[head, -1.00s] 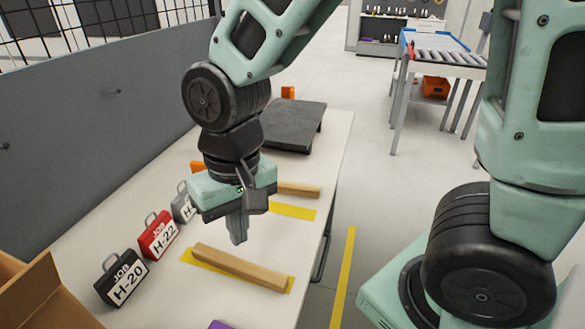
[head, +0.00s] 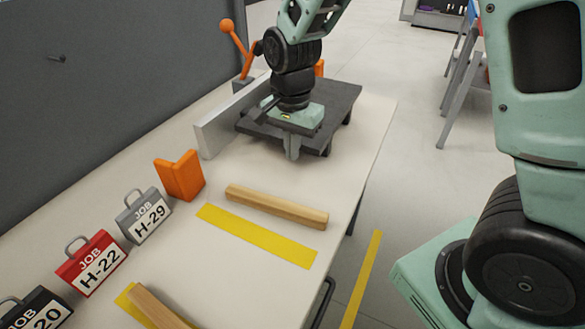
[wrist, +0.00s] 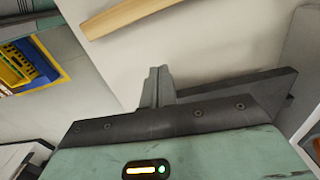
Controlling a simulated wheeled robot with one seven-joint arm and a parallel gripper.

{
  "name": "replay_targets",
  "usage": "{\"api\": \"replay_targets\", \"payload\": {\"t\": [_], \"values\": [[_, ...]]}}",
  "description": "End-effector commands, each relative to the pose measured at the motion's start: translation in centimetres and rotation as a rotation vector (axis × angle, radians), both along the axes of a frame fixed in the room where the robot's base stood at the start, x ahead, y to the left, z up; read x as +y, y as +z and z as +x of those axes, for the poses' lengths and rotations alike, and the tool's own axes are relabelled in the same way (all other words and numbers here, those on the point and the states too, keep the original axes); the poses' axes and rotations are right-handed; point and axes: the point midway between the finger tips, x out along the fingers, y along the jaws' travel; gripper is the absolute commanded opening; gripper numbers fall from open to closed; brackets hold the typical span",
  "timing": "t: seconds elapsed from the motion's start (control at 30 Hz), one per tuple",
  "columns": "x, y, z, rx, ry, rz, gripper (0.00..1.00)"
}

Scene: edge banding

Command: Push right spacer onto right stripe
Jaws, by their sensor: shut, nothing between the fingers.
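The right spacer (head: 275,207), a pale wooden bar, lies on the white table just beyond the right yellow stripe (head: 270,237). The two run roughly parallel, with a narrow band of table between them. My gripper (head: 292,154) is shut and empty, pointing down on the far side of the right spacer, apart from it, by the front edge of the dark platform. In the wrist view the shut fingers (wrist: 157,78) show with part of a wooden bar (wrist: 130,12) ahead of them. The other spacer (head: 152,306) lies on the other yellow stripe (head: 128,299), cut off by the picture edge.
A dark platform (head: 335,100) stands under and behind my gripper, with a grey upright plate (head: 222,125) beside it. An orange bracket (head: 181,176) stands left of the right spacer. Job tags, including a red one (head: 92,263), line the left side.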

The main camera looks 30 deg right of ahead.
Motion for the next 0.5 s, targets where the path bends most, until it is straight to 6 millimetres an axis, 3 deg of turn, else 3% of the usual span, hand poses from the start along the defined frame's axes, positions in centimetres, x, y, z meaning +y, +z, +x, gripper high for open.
{"api": "replay_targets", "payload": {"t": [0.5], "values": [[0.0, -9.5, -0.2, 0.007, 0.003, -0.001, 0.0]]}}
